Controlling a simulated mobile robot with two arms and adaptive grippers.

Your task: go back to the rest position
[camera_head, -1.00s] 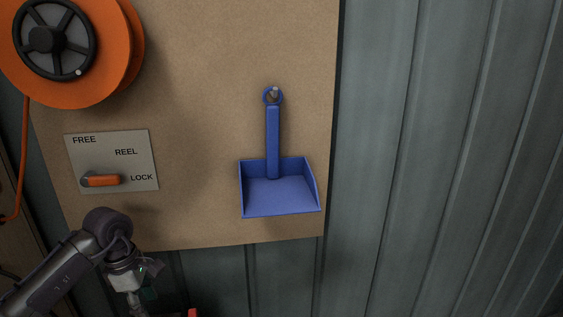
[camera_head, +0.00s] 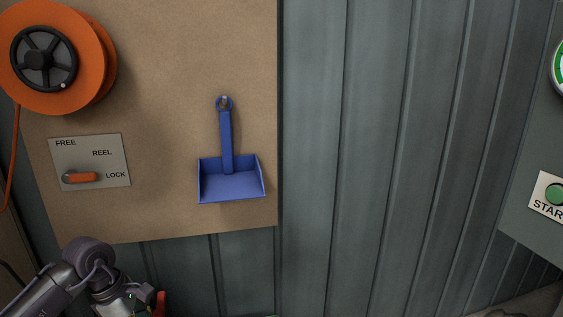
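My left arm comes in at the bottom left, below the brown board. Its gripper (camera_head: 142,300) is only partly in view at the bottom edge, and its fingers cannot be made out as open or shut. A small red thing (camera_head: 161,299) shows close beside it; I cannot tell whether they touch. My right gripper is not in view.
A blue dustpan (camera_head: 232,186) hangs from a hook on the board (camera_head: 180,60). An orange reel (camera_head: 94,50) and a FREE/LOCK lever plate (camera_head: 112,150) are at left. A green START button (camera_head: 555,194) is at right. Bare corrugated wall (camera_head: 390,150) lies between.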

